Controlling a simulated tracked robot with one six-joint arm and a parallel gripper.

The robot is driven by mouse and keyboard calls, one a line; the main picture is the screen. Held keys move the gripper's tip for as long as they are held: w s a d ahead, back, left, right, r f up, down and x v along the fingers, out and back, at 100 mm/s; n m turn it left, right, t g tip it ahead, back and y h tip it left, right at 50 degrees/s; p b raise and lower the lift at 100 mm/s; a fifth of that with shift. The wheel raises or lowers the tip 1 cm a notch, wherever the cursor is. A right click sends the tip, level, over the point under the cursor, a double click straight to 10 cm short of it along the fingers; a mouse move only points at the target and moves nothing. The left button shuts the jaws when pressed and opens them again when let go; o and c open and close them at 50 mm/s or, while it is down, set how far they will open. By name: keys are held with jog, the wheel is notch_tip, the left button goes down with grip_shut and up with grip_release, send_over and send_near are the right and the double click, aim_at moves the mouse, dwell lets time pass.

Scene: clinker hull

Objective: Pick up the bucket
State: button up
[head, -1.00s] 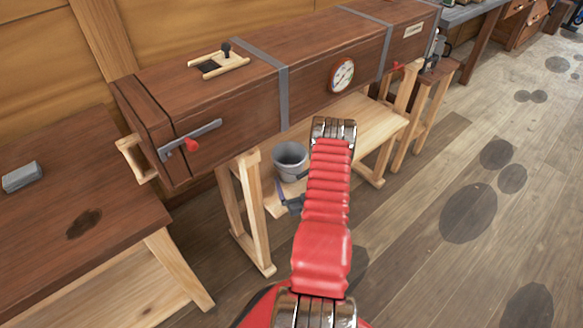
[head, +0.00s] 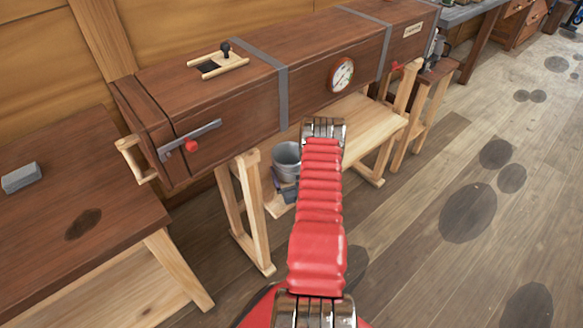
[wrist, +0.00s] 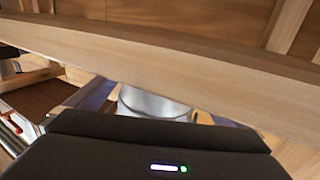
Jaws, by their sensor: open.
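The grey metal bucket (head: 287,158) stands on the low wooden shelf under the long brown steam box. My red arm and gripper cover part of its right side and lower part in the head view. In the wrist view the bucket (wrist: 152,104) shows only in part, between a pale wooden beam and my dark gripper body. My gripper (head: 284,190) is open, low and in front of the bucket, mostly hidden by my arm. In the wrist view a bluish finger lies to the left of the bucket. I cannot tell whether the gripper touches it.
The brown steam box (head: 230,110) overhangs the bucket. A pale trestle leg (head: 250,200) stands close to its left, and another trestle stands to the right. A workbench (head: 60,200) fills the left. The plank floor at right is clear.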

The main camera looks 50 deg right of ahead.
dwell(0.4)
jog(key=c, duration=1.2)
jog(key=shift+r, duration=0.15)
notch_tip(320, 180, up, 10)
dwell(0.8)
